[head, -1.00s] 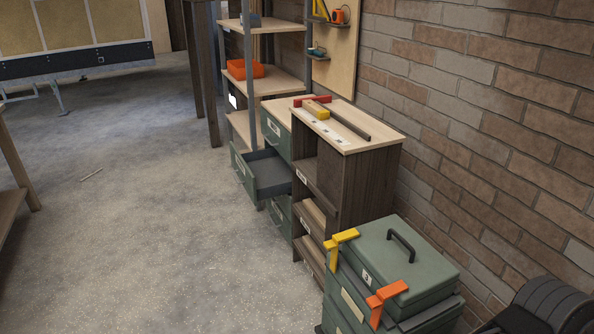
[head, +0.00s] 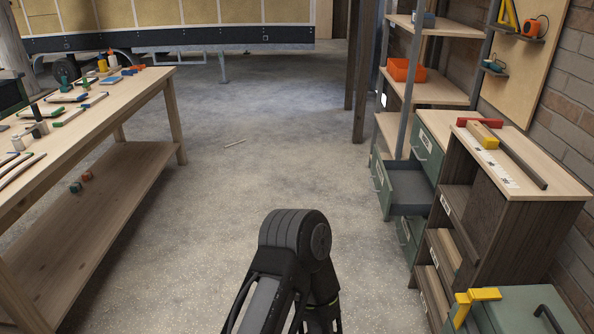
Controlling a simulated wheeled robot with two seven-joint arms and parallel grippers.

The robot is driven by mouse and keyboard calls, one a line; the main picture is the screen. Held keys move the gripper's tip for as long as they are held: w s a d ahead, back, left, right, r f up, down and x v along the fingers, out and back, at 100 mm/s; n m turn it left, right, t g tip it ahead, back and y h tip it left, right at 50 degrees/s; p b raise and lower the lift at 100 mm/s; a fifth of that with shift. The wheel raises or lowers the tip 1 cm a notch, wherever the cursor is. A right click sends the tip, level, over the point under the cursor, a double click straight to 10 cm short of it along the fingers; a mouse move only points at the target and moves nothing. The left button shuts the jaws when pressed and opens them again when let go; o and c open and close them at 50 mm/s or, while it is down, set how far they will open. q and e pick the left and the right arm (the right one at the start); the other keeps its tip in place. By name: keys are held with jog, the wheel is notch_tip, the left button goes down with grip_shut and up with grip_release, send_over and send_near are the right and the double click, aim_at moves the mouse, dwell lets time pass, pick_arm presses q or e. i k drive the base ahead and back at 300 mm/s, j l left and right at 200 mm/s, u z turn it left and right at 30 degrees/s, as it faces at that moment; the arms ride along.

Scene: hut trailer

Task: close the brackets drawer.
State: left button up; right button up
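A green drawer (head: 381,187) stands pulled out from the green drawer cabinet (head: 428,150) at the right of the head view. Its grey inside shows from above and looks empty. Its front faces left, and the writing on its label is too small to read. Another closed drawer front with a handle sits above it, and more green fronts (head: 408,238) are below. An arm link of mine rises at the bottom middle, well apart from the drawer. Neither of my grippers is in view.
A wooden shelf unit (head: 515,190) stands just in front of the cabinet. A green toolbox (head: 525,310) with a yellow clamp (head: 473,303) is at the bottom right. A long workbench (head: 110,95) with tools is on the left.

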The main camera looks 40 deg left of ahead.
aim_at(403, 188)
jog(key=i+j+u, duration=0.35)
jog(key=i+u, duration=0.35)
jog(key=i+j, duration=0.1)
jog(key=i, duration=0.2)
jog(key=z, duration=0.35)
jog(key=i+j+z, duration=0.35)
jog(key=i+j, duration=0.15)
jog(key=i+j+z, duration=0.35)
jog(key=j, duration=0.3)
jog(key=i+j, duration=0.3)
jog(key=j, duration=0.15)
jog(key=i+j, duration=0.25)
jog(key=j, duration=0.2)
jog(key=i+j+z, duration=0.1)
jog(key=i+j, duration=0.45)
jog(key=j, duration=0.35)
